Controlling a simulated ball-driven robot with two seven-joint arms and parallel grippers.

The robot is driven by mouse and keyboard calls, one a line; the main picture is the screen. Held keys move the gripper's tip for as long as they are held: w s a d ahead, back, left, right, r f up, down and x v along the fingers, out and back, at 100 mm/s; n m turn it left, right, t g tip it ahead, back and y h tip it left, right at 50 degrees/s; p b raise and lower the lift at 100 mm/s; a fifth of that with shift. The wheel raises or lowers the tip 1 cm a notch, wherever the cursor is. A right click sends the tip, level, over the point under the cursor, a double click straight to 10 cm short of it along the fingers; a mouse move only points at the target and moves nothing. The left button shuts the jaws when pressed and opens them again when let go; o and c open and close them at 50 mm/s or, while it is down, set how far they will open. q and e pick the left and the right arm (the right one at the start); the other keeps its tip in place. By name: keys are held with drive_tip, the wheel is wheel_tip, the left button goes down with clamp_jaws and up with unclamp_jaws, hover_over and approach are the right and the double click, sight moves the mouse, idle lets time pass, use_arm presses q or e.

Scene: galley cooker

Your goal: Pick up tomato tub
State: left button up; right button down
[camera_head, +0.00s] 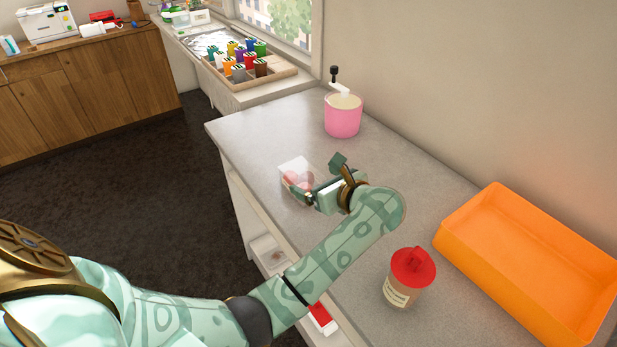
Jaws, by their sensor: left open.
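The tomato tub (297,170) is a small clear container with red contents, standing on the grey counter. It is near the counter's left edge, in the middle of the view. My left gripper (318,181) is open, with its fingers spread right beside the tub's right side. One finger overlaps the tub's lower right part in the picture. I cannot tell whether it touches the tub. My right gripper is not in view.
A red-lidded jar (409,278) and an orange tray (523,262) are to the right. A wooden rack of coloured cups (258,82) is on the far ledge.

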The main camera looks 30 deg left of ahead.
sight(306, 177)
use_arm(q)
drive_tip(key=b+x, duration=0.1)
drive_tip(key=x, duration=0.6)
drive_tip(key=shift+f, duration=0.15)
drive_tip(key=c, duration=1.2)
